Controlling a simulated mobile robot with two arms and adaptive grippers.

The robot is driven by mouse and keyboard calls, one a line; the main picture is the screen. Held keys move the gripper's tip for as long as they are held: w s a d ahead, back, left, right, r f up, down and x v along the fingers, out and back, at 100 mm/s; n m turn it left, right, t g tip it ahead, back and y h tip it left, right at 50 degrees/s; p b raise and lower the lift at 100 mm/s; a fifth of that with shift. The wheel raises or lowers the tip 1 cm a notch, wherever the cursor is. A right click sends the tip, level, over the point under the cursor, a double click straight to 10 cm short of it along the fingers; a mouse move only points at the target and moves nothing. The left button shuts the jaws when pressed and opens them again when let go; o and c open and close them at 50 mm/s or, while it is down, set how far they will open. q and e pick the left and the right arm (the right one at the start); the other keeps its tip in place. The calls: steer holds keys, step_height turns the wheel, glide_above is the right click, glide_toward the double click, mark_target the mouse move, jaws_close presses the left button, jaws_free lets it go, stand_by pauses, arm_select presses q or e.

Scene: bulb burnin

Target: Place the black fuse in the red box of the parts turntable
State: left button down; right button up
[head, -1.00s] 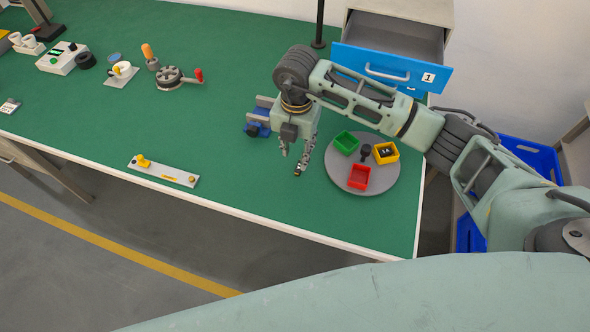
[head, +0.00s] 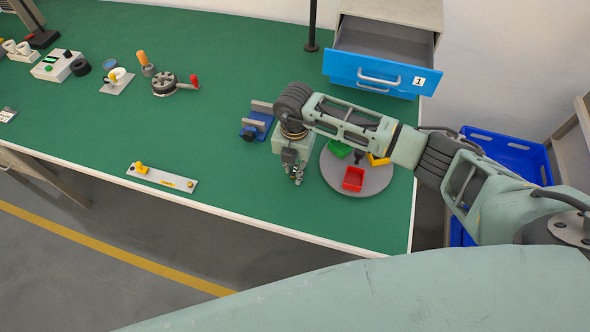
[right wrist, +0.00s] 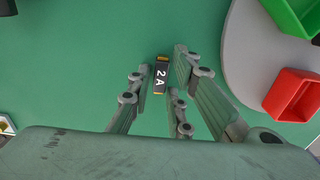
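The black fuse (right wrist: 161,75), marked 2A with gold ends, shows between my right fingertips in the right wrist view, with narrow gaps on both sides. In the head view I cannot make it out behind the gripper. My right gripper (head: 296,178) points down, low over the green mat, left of the parts turntable (head: 378,184); it also shows in the right wrist view (right wrist: 162,82), fingers apart. The grey turntable carries the red box (head: 353,179) at its front, with a green box (head: 339,149) and yellow box (head: 377,160) behind. My left gripper is out of view.
A blue fixture (head: 256,125) stands just behind and left of the right gripper. A grey strip with a yellow knob (head: 162,177) lies at the front edge. The blue drawer (head: 378,76) is open at the back. The mat between strip and gripper is clear.

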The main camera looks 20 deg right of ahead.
jaws_close()
steer(key=shift+r, duration=0.15)
